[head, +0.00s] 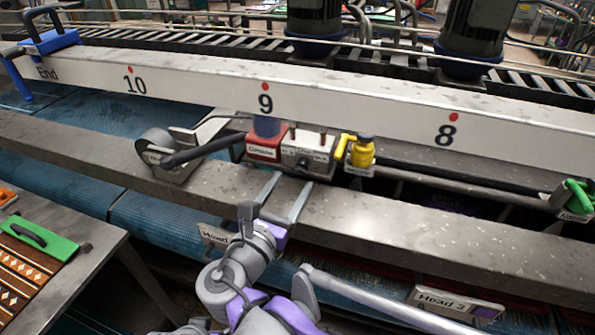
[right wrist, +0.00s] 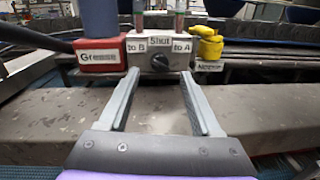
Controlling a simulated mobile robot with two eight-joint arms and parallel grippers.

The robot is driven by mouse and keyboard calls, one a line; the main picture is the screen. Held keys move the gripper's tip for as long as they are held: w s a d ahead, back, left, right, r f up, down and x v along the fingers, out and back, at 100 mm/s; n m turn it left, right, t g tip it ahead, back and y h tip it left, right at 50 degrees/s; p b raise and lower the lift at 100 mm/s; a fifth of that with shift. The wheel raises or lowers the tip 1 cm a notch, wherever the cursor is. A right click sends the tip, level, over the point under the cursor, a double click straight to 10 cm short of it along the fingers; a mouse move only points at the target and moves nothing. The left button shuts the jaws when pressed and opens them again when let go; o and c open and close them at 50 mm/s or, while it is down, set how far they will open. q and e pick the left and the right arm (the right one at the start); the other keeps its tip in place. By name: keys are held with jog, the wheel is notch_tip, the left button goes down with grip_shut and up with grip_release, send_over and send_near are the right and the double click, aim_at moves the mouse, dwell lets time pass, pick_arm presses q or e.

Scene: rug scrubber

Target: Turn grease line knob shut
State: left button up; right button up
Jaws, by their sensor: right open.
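The grease line knob (right wrist: 159,62) is a small dark round knob on the front of a grey valve box (right wrist: 145,48). The box carries labels "to B", "Shut" and "to A". Which label the knob points at is too small to tell. In the head view the valve box (head: 308,152) sits beyond the grey beam, beside a red box (head: 264,145) marked "Grease". My right gripper (head: 289,184) is open and empty above the beam, its fingers pointing at the box. In the right wrist view the fingertips (right wrist: 160,76) frame the knob, short of it. My left gripper is not in view.
A yellow valve (head: 361,152) stands right of the box, with a green one (head: 578,196) farther right. A dark hose runs left from the red box. A numbered white rail (head: 200,80) crosses above. The grey beam (head: 400,225) lies beneath my right gripper.

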aim_at(299, 171)
jog(key=shift+x, duration=2.1)
grip_shut()
